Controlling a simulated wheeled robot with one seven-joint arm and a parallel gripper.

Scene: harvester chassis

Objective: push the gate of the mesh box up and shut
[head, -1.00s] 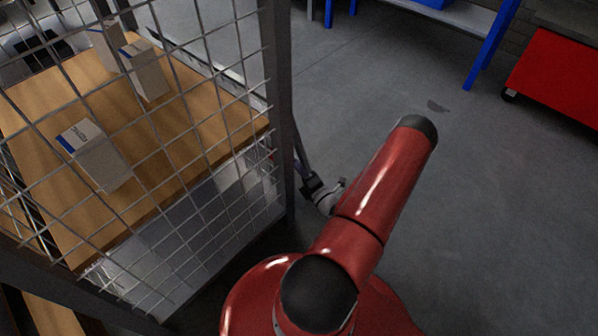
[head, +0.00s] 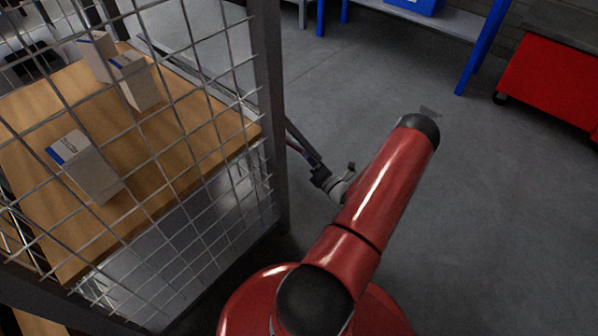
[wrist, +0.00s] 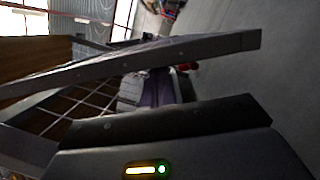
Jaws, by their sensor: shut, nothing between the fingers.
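I cannot tell the gate's exact angle. My gripper (head: 319,177) is just right of the box's corner post in the head view, partly hidden by my red arm. Its fingers are shut and empty. Whether it touches the gate is unclear.
A red cabinet (head: 550,80) on castors and a blue-legged bench (head: 480,50) stand at the back right. The grey concrete floor (head: 500,210) to the right is clear.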

